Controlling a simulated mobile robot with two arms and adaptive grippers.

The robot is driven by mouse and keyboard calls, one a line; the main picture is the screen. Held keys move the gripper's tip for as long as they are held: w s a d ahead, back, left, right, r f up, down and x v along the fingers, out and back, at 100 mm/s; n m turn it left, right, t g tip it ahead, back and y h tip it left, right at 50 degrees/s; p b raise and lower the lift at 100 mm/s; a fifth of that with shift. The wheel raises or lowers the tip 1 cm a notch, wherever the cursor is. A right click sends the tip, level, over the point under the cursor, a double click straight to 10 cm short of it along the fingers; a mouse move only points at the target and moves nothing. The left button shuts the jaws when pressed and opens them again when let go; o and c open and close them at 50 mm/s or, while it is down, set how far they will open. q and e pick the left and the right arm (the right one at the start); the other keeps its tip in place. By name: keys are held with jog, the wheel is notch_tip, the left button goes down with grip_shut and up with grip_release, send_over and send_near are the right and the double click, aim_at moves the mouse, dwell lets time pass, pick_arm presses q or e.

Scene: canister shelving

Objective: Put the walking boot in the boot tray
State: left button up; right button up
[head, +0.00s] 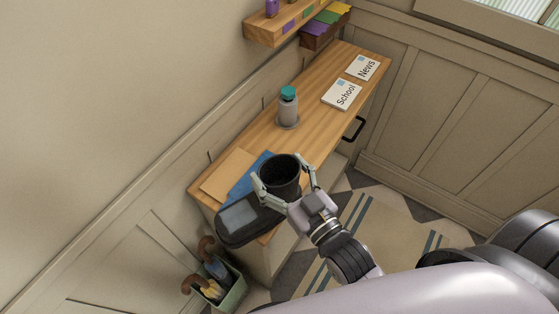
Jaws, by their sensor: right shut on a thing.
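My right gripper (285,187) is shut on a dark, open-topped, cup-shaped thing (281,172), with a finger on either side of it. It is at the near end of the wooden cabinet top; whether it is held clear or rests there, I cannot tell. My left gripper is not in view.
A wall shelf (270,30) hangs above. A green bin with curved handles (236,290) stands below. A striped rug (375,235) covers the floor.

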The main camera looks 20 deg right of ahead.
jog(key=shift+f, duration=0.15)
jog(key=o, duration=1.5)
jog(key=shift+f, duration=0.4)
jog(key=shift+c, duration=0.2)
jog(key=o, duration=0.5)
